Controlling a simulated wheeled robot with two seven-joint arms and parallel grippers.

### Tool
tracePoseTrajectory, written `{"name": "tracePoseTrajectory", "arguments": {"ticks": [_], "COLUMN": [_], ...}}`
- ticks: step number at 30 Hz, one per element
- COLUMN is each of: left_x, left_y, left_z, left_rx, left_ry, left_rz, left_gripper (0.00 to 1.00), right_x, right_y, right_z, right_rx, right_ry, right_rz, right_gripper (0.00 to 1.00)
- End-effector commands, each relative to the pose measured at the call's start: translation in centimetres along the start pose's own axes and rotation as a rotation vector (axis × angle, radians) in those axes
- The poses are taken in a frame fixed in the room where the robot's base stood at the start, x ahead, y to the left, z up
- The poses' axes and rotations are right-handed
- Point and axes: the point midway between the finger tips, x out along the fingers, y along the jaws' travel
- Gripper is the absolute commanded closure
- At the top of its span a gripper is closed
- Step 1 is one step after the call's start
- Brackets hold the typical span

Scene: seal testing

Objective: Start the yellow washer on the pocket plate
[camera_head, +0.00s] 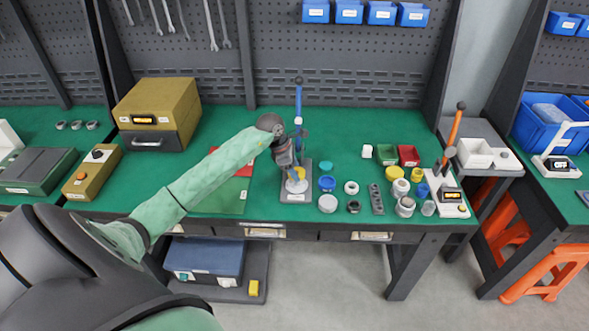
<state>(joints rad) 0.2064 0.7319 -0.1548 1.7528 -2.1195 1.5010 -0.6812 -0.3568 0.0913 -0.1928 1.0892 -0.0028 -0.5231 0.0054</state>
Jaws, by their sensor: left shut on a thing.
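My left gripper (295,178) reaches in from the left and is shut at the hand press, above its pale base. A small patch of yellow shows at its fingertips; it looks like the yellow washer (302,172), mostly hidden by the fingers. A narrow dark grey plate with a row of pockets, apparently the pocket plate (376,199), lies on the green bench to the right, apart from the gripper. My right gripper is not in view.
The hand press (298,110) with a blue lever stands at the gripper. Blue, teal, white and grey round parts lie right of it. Yellow parts (394,173), jars, a green bin (387,154), a red bin (408,156) and an orange-levered device (447,190) crowd the right.

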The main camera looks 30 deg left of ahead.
Motion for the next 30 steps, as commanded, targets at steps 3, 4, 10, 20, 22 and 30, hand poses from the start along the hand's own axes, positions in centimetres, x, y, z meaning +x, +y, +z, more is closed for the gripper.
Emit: {"name": "tracePoseTrajectory", "arguments": {"ticks": [3, 4, 10, 20, 22, 30], "left_x": [0.04, 0.05, 0.07, 0.00, -0.01, 0.00], "left_y": [0.03, 0.03, 0.05, 0.07, 0.06, 0.06], "left_z": [-0.01, -0.01, -0.02, 0.04, 0.04, 0.04], "left_rx": [0.001, 0.001, 0.001, 0.000, 0.000, 0.000], "left_ry": [0.000, 0.000, 0.001, 0.000, 0.000, 0.000], "left_rz": [0.001, 0.001, 0.001, 0.000, 0.000, 0.000], "left_gripper": [0.58, 0.58, 0.58, 0.58, 0.58, 0.58], "right_x": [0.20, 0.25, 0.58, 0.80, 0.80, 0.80], "right_y": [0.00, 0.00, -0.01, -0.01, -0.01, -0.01], "right_z": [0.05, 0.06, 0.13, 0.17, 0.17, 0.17], "right_rx": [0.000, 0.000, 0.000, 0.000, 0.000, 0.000], "right_ry": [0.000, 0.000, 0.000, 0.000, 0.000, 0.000], "right_rz": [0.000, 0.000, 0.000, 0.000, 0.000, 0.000], "right_gripper": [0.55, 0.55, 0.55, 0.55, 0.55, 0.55]}}
